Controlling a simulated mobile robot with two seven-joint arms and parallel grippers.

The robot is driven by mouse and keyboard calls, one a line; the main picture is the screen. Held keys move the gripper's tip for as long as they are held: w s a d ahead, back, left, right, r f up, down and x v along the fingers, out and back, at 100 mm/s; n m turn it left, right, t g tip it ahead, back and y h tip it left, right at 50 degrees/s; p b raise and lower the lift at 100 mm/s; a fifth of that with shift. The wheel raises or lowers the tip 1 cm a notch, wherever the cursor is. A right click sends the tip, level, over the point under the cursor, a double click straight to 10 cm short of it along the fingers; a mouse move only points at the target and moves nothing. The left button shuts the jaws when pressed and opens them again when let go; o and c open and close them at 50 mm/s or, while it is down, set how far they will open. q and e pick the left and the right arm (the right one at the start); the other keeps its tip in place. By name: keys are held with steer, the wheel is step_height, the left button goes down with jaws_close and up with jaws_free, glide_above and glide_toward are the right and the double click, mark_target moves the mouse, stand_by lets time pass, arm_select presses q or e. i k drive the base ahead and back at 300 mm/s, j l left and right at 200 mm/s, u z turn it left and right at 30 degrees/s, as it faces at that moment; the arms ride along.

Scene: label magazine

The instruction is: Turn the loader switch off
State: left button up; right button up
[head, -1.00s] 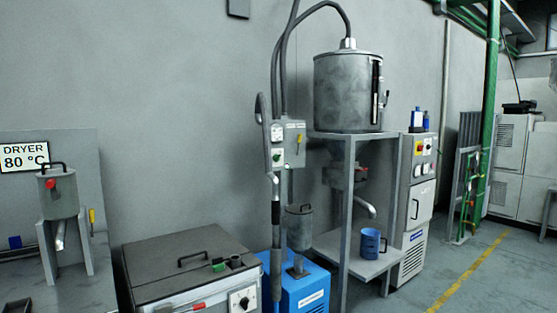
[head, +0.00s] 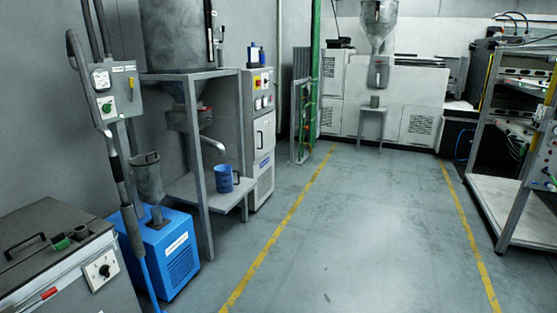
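A grey control box (head: 117,92) hangs at the upper left of the head view, by the wall. Another black rotary switch (head: 104,271) sits on a white plate on the grey bin at the lower left. Neither of my grippers is in view.
A blue machine (head: 170,251) stands on the floor below the control box. A metal stand (head: 202,190) holds a large drum (head: 176,36) and a blue mug (head: 224,179). A rack (head: 522,205) stands at the right. The floor (head: 345,230) between the yellow lines is clear.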

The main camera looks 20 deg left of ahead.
mark_target(107, 108)
steer(key=i+u, duration=0.1)
steer(key=u, duration=0.3)
steer(key=i+j+u, duration=0.1)
steer(key=u, duration=0.3)
steer(key=i+u, duration=0.1)
steer(key=u, duration=0.3)
steer(key=i+u, duration=0.1)
steer(key=u, duration=0.3)
steer(key=i+l+u, duration=0.85)
steer(key=l, duration=0.35)
steer(key=i+l+u, duration=0.25)
steer(key=l, duration=0.25)
steer(key=i, duration=0.05)
